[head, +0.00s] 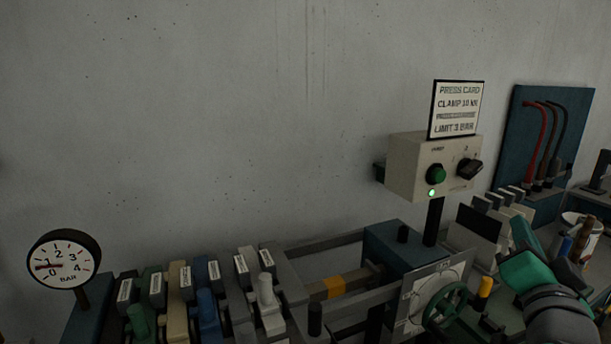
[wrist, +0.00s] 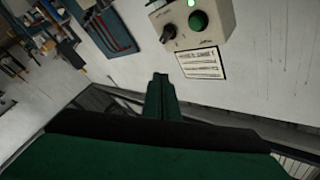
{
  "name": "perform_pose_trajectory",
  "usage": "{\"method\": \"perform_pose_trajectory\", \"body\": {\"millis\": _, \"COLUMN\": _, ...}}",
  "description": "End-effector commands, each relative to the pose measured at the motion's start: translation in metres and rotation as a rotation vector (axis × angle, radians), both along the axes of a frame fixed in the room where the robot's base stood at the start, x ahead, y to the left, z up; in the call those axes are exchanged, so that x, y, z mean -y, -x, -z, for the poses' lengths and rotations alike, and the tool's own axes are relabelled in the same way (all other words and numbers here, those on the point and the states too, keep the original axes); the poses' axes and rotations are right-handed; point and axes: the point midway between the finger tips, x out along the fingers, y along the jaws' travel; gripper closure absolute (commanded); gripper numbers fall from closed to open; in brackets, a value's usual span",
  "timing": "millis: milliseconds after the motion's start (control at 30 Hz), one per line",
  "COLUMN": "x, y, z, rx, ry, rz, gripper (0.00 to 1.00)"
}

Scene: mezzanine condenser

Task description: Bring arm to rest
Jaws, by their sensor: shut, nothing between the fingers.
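My gripper (wrist: 160,82) is shut and empty, its green fingers together in the middle of the wrist view. In the head view my green and black arm end (head: 536,262) shows at the lower right, over the bench and right of the green handwheel (head: 446,305). The fingertips are hard to make out there. In the wrist view the fingers point toward the wall, below the control box (wrist: 207,22) and beside the white card (wrist: 202,64), with no contact visible.
The control box (head: 432,165) has a lit green lamp, a green button and a black knob, with a press card (head: 457,109) above. A pressure gauge (head: 64,260) stands at left. Several plates fill the press. A blue tool panel (head: 525,130) hangs at right. The upper left wall is clear.

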Motion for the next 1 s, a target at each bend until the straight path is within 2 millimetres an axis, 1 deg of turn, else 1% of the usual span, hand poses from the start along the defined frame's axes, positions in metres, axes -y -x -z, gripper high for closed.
{"method": "perform_pose_trajectory", "body": {"millis": 67, "x": 0.0, "y": 0.0, "z": 0.001, "rx": -0.001, "ry": 0.0, "rz": 0.001, "gripper": 1.0}}
{"method": "perform_pose_trajectory", "body": {"millis": 100, "x": -0.001, "y": -0.002, "z": 0.009, "rx": -0.007, "ry": -0.001, "rz": -0.001, "gripper": 1.0}}
{"method": "perform_pose_trajectory", "body": {"millis": 267, "x": -0.005, "y": -0.007, "z": 0.028, "rx": -0.017, "ry": -0.001, "rz": 0.0, "gripper": 1.0}}
{"method": "perform_pose_trajectory", "body": {"millis": 467, "x": -0.012, "y": -0.014, "z": 0.058, "rx": -0.033, "ry": 0.003, "rz": -0.001, "gripper": 1.0}}
{"method": "perform_pose_trajectory", "body": {"millis": 567, "x": -0.019, "y": -0.019, "z": 0.077, "rx": -0.044, "ry": 0.006, "rz": -0.003, "gripper": 1.0}}
{"method": "perform_pose_trajectory", "body": {"millis": 667, "x": -0.029, "y": -0.023, "z": 0.101, "rx": -0.058, "ry": 0.009, "rz": -0.009, "gripper": 1.0}}
{"method": "perform_pose_trajectory", "body": {"millis": 767, "x": -0.042, "y": -0.028, "z": 0.133, "rx": -0.08, "ry": 0.016, "rz": -0.014, "gripper": 1.0}}
{"method": "perform_pose_trajectory", "body": {"millis": 800, "x": -0.048, "y": -0.029, "z": 0.149, "rx": -0.09, "ry": 0.02, "rz": -0.017, "gripper": 1.0}}
{"method": "perform_pose_trajectory", "body": {"millis": 1000, "x": -0.083, "y": -0.026, "z": 0.22, "rx": -0.139, "ry": 0.047, "rz": -0.03, "gripper": 1.0}}
